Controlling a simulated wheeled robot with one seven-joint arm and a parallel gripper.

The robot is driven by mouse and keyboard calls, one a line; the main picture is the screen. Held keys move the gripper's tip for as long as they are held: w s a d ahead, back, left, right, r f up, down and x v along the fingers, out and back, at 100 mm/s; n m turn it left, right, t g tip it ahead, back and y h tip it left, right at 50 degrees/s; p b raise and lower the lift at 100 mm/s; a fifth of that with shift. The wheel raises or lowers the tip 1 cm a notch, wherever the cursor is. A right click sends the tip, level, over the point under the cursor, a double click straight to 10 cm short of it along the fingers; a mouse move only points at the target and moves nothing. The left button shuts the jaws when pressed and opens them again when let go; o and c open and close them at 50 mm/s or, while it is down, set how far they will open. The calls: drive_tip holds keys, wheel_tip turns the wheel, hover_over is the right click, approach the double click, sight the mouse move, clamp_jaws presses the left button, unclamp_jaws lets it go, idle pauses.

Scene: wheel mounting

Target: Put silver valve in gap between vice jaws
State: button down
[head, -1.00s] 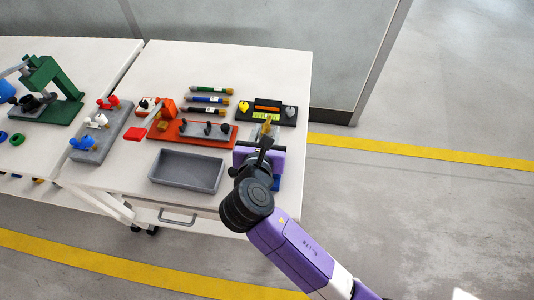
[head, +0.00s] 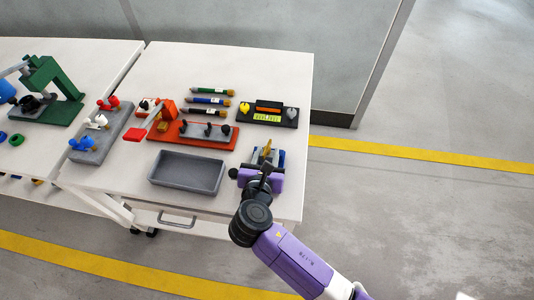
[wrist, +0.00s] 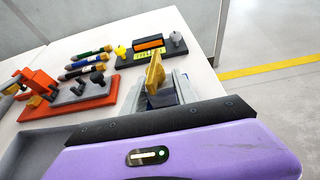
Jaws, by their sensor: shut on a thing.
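The silver valve (head: 292,113) stands at the right end of a black holder, and the yellow valve (head: 244,107) stands at its left end. In the wrist view the silver valve (wrist: 177,38) is upright beyond the vice. The grey and blue vice (head: 281,157) is on the table's right front part, partly hidden by my gripper; its jaws (wrist: 204,84) show in the wrist view. My gripper (head: 267,161) is over the vice, shut on a slim brass-coloured piece (wrist: 155,72) that juts up at a tilt. The fingertips are hidden in the wrist view.
A grey tray (head: 187,187) is left of the vice. Behind it is a red base (head: 222,143) carrying a grey block with black knobs. Several dark cylinders (head: 208,100) lie behind that. The table's right edge is close to the vice.

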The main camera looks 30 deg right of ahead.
drive_tip(key=shift+f, duration=0.1)
drive_tip(key=c, duration=1)
unclamp_jaws()
drive_tip(key=shift+o, duration=0.2)
drive_tip(key=shift+s+a+r, duration=0.15)
drive_tip(key=shift+s+r, duration=0.05)
drive_tip(key=v, duration=1.1)
drive_tip(key=shift+s, duration=0.2)
drive_tip(key=shift+a, duration=0.15)
